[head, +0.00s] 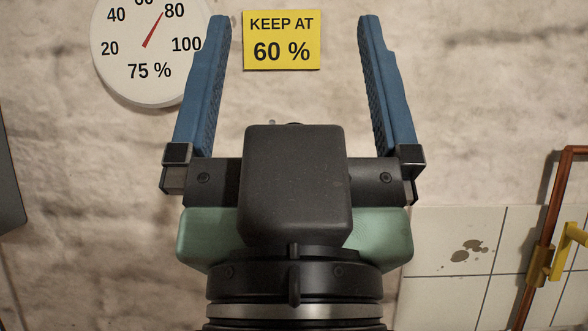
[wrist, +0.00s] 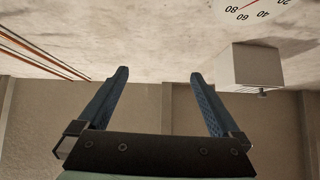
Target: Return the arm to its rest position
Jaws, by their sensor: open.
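My gripper (head: 292,85) is open and empty, with its two blue fingers wide apart. In the head view it points up the picture, in front of the pale wall. It also shows in the wrist view (wrist: 158,78), with nothing between the fingers. My arm below the gripper is mostly out of the frame.
A round gauge (head: 130,50) reading 75 % is partly behind the left finger in the head view. A yellow sign (head: 281,40) reads KEEP AT 60 %. A copper pipe with a yellow valve handle (head: 566,240) is at right. The wrist view shows a white box (wrist: 248,66) and several pipes (wrist: 40,52).

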